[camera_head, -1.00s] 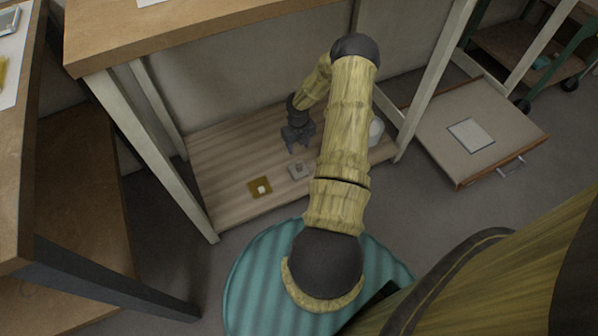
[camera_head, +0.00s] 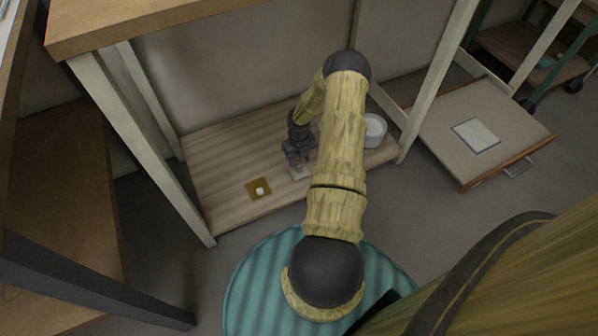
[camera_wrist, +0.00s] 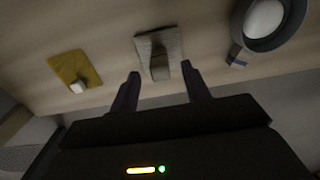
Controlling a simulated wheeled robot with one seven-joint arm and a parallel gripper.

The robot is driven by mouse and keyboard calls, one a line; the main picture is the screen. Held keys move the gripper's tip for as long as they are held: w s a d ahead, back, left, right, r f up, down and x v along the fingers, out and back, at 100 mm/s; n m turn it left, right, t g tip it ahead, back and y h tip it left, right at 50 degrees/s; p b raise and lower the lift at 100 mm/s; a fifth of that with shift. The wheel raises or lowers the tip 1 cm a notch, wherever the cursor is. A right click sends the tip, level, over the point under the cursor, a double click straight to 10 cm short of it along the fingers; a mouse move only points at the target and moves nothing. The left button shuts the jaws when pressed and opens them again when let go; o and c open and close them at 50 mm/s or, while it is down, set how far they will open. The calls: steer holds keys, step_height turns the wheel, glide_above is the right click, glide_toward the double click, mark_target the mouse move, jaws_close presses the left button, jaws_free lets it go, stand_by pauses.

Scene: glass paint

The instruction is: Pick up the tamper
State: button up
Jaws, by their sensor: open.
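A small grey upright piece (camera_wrist: 159,68), which looks like the tamper, stands on a grey square pad (camera_wrist: 172,41) in the wrist view. In the head view the pad (camera_head: 298,175) lies on the low wooden shelf, and my gripper hides most of the piece. My gripper (camera_wrist: 162,85) is open and empty. Its two fingers point toward the pad, one on each side of the piece's line, with their tips just short of it. In the head view my gripper (camera_head: 299,161) is low over the shelf, close above the pad.
A mustard square pad (camera_head: 252,194) with a small white piece (camera_head: 260,191) lies left on the shelf (camera_head: 225,160). A round container (camera_head: 374,128) with white contents stands right, near a shelf leg. The tabletop (camera_head: 110,22) is overhead. A teal round stool (camera_head: 255,290) is in front.

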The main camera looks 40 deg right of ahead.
mark_target(299, 161)
step_height(299, 161, down, 3)
steer(key=shift+b, duration=0.7)
jaws_close()
steer(key=shift+r, duration=0.15)
step_height(299, 161, up, 10)
steer(key=p, duration=0.6)
